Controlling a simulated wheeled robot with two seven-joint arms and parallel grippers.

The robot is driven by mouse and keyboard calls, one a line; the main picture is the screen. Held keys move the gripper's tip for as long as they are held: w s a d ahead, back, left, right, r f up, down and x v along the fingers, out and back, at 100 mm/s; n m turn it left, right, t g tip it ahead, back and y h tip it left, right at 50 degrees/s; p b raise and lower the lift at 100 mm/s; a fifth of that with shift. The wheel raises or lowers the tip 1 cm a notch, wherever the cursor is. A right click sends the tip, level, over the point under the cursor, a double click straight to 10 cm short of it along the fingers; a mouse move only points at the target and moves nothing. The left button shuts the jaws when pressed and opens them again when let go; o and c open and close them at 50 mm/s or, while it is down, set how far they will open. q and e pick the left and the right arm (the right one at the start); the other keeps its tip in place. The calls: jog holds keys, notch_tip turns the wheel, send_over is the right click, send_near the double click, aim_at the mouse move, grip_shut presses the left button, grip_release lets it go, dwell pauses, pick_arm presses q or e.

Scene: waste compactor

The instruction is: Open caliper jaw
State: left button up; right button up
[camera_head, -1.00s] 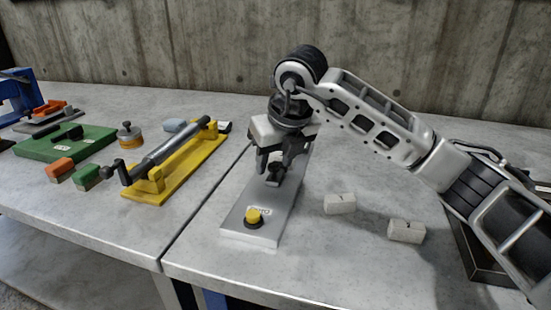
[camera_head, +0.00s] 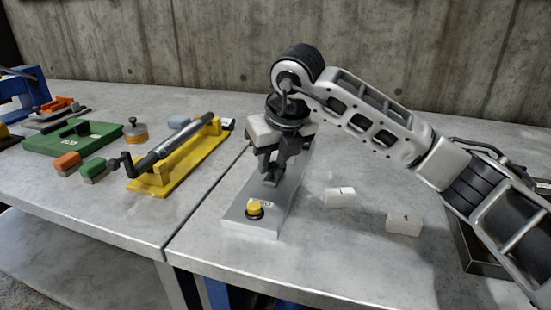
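The caliper device appears to be the light grey plate (camera_head: 243,229) on the right table, with a yellow button (camera_head: 255,208) at its near end. A small dark part stands on the plate under my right gripper (camera_head: 271,174), which points down over the plate. The fingertips are at this dark part. Its shape and the caliper jaw are largely hidden behind the fingers, and I cannot tell whether the fingers are closed on it. My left gripper is not in view.
Two white blocks, one (camera_head: 340,197) nearer the plate and one (camera_head: 404,222) further right, lie on the table. A yellow fixture (camera_head: 180,166) with a grey cylinder, a green plate (camera_head: 72,140) and small coloured blocks fill the left table. A dark tray (camera_head: 478,254) is partly hidden behind my arm.

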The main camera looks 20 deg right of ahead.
jog(key=shift+o, duration=1.1)
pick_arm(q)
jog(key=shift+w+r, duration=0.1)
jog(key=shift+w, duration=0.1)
pick_arm(e)
jog(key=shift+r, duration=0.25)
pick_arm(q)
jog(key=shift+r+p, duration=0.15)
jog(key=shift+p, duration=0.25)
pick_arm(e)
jog(key=v, duration=1.5)
jog(key=shift+r, duration=0.2)
jog(key=shift+s+d, duration=0.1)
jog(key=shift+s, duration=0.05)
